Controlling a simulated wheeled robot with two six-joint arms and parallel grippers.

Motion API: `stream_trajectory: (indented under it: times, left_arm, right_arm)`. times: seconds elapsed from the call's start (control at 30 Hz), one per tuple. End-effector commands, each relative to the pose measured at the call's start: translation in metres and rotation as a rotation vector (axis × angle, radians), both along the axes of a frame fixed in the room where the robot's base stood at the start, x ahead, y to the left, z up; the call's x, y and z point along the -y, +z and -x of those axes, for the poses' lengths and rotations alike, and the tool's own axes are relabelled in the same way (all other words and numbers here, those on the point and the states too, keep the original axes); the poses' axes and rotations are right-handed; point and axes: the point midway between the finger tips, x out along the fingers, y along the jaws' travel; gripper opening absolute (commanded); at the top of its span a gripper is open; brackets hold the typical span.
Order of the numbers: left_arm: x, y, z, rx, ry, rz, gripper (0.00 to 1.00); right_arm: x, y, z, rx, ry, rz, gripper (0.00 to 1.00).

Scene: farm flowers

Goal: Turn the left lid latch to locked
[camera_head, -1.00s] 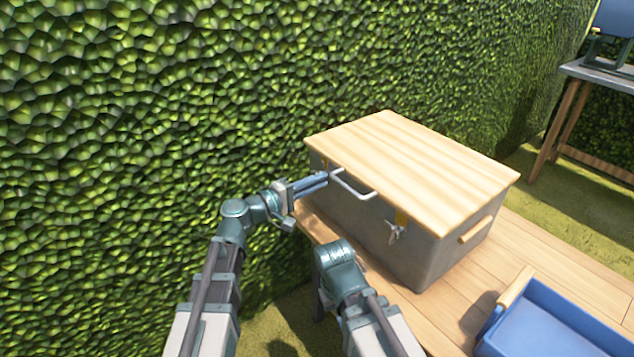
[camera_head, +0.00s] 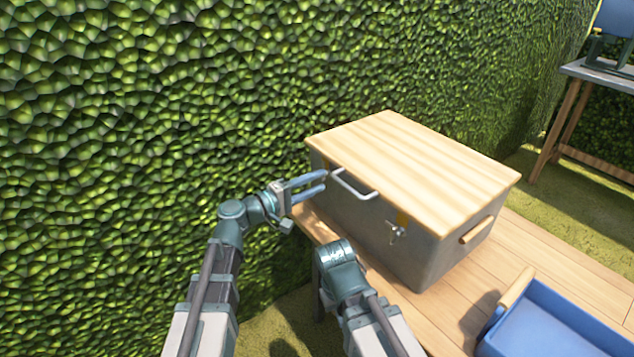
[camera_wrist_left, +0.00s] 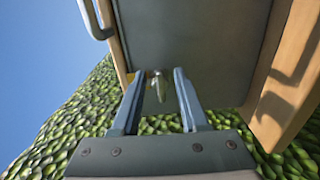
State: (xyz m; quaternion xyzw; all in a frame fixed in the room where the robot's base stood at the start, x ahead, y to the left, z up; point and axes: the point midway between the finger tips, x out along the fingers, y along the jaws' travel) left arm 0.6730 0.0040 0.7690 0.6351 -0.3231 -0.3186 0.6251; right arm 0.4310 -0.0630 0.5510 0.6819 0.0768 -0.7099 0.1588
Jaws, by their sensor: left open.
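A grey box (camera_head: 365,217) with a light wooden lid (camera_head: 415,170) stands on a plank table. The left lid latch (camera_wrist_left: 158,86) is a small metal lever on the box front in the left wrist view. Its long part runs roughly parallel to the lid edge there. It appears between my open left fingers, with no visible contact. In the head view my left gripper (camera_head: 325,180) is open at the box's left front corner, and the latch is hard to make out. The right latch (camera_head: 397,232) shows on the front. My right arm is in view, but its fingers do not show.
A metal handle (camera_head: 353,186) sticks out from the box front, right of my left gripper. A blue tray (camera_head: 560,318) stands on the table (camera_head: 520,248) at lower right. A hedge (camera_head: 150,120) rises behind and left.

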Motion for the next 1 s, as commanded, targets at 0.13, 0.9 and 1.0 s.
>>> stream_trajectory:
  times: [0.13, 0.9, 1.0]
  left_arm:
    - [-0.023, 0.0, 0.019, 0.0, 0.004, 0.0, 0.44]
    - [-0.105, 0.0, 0.076, 0.0, 0.002, -0.001, 0.44]
    - [-0.105, 0.0, 0.076, 0.0, 0.001, -0.001, 0.44]
  right_arm:
    - [0.0, 0.0, 0.0, 0.0, 0.0, 0.0, 0.0]
    - [0.0, 0.0, 0.0, 0.0, 0.0, 0.0, 0.0]
    - [0.0, 0.0, 0.0, 0.0, 0.0, 0.0, 0.0]
